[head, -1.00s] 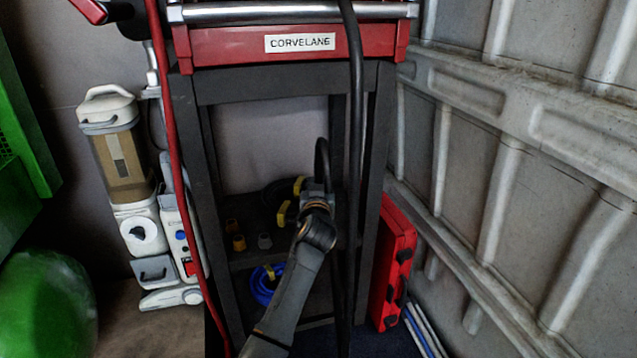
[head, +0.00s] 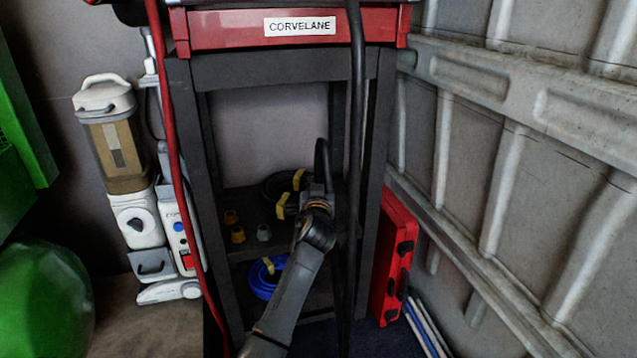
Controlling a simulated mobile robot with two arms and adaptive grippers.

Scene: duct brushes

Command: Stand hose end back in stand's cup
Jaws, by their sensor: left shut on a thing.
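My left gripper (head: 318,190) is in front of the middle shelf of the dark rack, at the end of my arm from the lower middle. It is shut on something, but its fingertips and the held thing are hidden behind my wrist. A short black loop (head: 322,150) arches just above it; I cannot tell whether this is hose or cable. A long black hose (head: 357,90) hangs down just right of the gripper. A red hose (head: 172,130) hangs at the left. I cannot make out a hose end or the stand's cup. My right gripper is not in view.
The dark rack (head: 205,200) carries a red CORVELANE unit (head: 230,30). A black coil with yellow ties (head: 280,187) and small pots (head: 238,236) sit on its shelf, a blue coil (head: 262,283) lower. A red case (head: 393,265) stands right, a white machine (head: 125,190) left.

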